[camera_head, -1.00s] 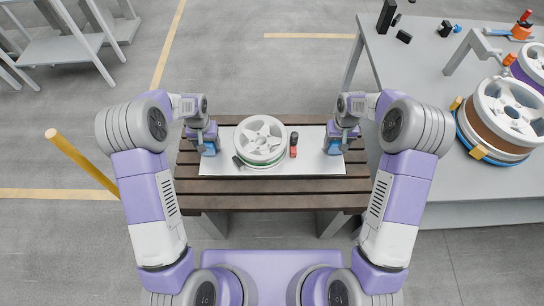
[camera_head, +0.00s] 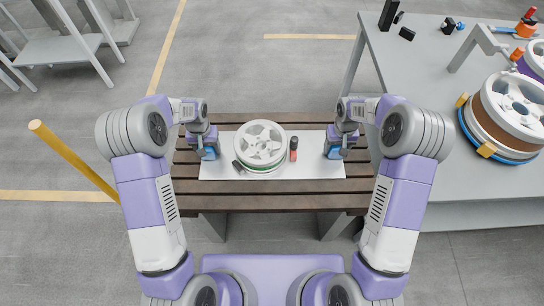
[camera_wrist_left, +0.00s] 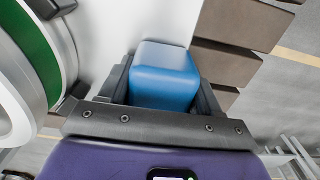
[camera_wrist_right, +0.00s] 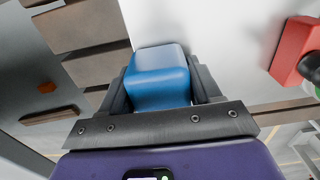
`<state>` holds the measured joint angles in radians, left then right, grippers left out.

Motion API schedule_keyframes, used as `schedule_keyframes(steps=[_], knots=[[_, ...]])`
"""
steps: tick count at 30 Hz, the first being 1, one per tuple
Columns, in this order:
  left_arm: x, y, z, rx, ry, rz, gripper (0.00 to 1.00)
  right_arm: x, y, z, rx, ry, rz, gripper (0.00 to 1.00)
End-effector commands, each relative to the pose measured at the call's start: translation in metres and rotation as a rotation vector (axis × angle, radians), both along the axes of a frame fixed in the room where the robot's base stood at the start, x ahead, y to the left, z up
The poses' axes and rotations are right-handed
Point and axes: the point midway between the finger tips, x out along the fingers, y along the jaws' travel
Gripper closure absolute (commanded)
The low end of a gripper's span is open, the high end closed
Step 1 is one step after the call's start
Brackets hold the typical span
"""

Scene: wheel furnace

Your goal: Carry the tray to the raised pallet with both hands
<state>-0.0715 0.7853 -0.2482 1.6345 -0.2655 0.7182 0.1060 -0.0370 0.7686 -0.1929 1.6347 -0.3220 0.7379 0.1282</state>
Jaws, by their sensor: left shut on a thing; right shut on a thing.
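The tray (camera_head: 220,172) is a flat light-grey plate with a blue handle at each end, over the slatted brown pallet (camera_head: 270,202). I cannot tell whether it touches the slats. My left gripper (camera_head: 209,152) is shut on the left blue handle (camera_wrist_left: 163,75). My right gripper (camera_head: 334,152) is shut on the right blue handle (camera_wrist_right: 158,77). A silver spoked wheel (camera_head: 261,143) with a green band lies on the tray. A red and dark piece (camera_head: 294,146) stands right of it. A dark piece (camera_head: 238,167) lies at its lower left.
A grey table (camera_head: 440,130) at the right holds large wheels (camera_head: 515,105) and small black parts (camera_head: 407,34). An orange-yellow pole (camera_head: 70,157) stands at the left. Grey shelving (camera_head: 75,50) is at the upper left. Open floor (camera_head: 260,75) lies behind the pallet.

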Motion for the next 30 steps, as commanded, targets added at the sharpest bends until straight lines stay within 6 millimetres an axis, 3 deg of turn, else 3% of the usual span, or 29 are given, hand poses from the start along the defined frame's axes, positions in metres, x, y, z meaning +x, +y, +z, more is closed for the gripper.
schedule_keyframes(steps=[1,2,6,17,20,30], knots=[[0.001,0.0,-0.003,-0.001,-0.004,0.0,0.98,0.001,0.0,-0.003,0.0,-0.003,0.0,0.98],[0.0,0.0,-0.003,0.0,0.0,0.0,0.34,0.0,0.0,-0.003,0.0,0.0,0.0,0.34],[0.0,0.0,-0.001,0.0,-0.001,0.0,0.12,0.0,0.0,-0.001,0.0,0.0,0.0,0.12],[0.001,0.0,0.003,0.0,-0.002,0.0,0.11,0.0,0.0,-0.001,0.0,0.0,0.0,0.11],[0.001,0.0,0.015,0.0,-0.004,0.0,0.11,0.0,0.0,-0.001,0.0,0.0,0.0,0.11],[0.001,0.0,0.086,-0.001,-0.006,0.0,0.11,0.0,0.0,-0.001,0.0,0.0,0.0,0.11]])
